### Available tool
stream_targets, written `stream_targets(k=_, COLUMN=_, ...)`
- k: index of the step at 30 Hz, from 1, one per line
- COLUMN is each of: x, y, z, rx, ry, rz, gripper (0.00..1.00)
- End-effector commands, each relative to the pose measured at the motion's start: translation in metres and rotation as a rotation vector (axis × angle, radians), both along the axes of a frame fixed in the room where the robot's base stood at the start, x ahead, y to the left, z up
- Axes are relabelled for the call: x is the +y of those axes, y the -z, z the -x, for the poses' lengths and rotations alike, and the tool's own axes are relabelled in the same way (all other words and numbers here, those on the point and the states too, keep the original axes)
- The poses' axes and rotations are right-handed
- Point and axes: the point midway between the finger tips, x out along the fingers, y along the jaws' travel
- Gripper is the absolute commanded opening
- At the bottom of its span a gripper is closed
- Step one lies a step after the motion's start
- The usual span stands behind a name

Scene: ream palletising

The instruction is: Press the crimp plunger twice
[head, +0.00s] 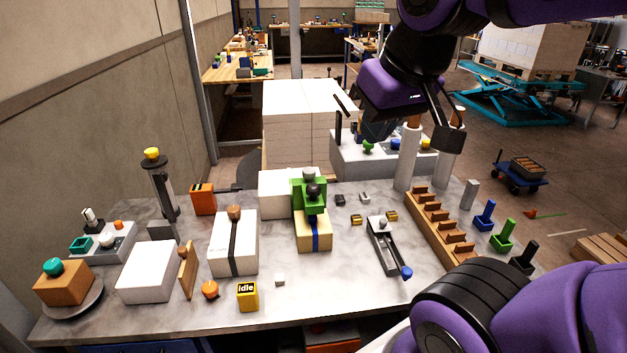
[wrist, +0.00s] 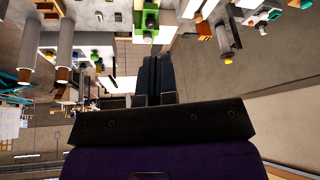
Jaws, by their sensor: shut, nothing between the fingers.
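The crimp tool looks to be the green press (head: 308,192) on a tan block with a blue strap, at the middle of the table. Its black ball-topped plunger (head: 313,191) stands up at the front. The green press also shows at the top of the wrist view (wrist: 151,20), beyond my fingertips. My gripper (head: 373,136) hangs above the back of the table, to the right of the press and higher than it. In the wrist view its dark fingers (wrist: 156,72) are together, with nothing between them. They are apart from the plunger.
A strapped white ream (head: 222,248) and a yellow "Idle" block (head: 247,296) lie to the left. A slotted wooden rack (head: 439,226) and white posts (head: 406,160) stand to the right. A grey console (head: 352,162) is behind. A tall yellow-topped post (head: 160,185) stands at the back left.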

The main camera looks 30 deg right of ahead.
Motion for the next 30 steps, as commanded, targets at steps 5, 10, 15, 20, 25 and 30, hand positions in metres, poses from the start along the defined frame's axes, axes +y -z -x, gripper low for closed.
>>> stream_targets(k=5, x=-0.005, y=-0.001, z=-0.033, rx=0.061, ry=0.038, rz=-0.036, gripper=0.0)
stream_targets(k=10, x=-0.011, y=0.001, z=-0.066, rx=0.12, ry=0.079, rz=-0.063, gripper=0.0)
stream_targets(k=15, x=-0.018, y=0.008, z=-0.1, rx=0.177, ry=0.125, rz=-0.083, gripper=0.0)
stream_targets(k=20, x=-0.024, y=0.019, z=-0.132, rx=0.23, ry=0.17, rz=-0.093, gripper=0.0)
stream_targets(k=25, x=-0.031, y=0.035, z=-0.166, rx=0.286, ry=0.219, rz=-0.097, gripper=0.0)
stream_targets(k=30, x=-0.037, y=0.055, z=-0.199, rx=0.34, ry=0.271, rz=-0.093, gripper=0.0)
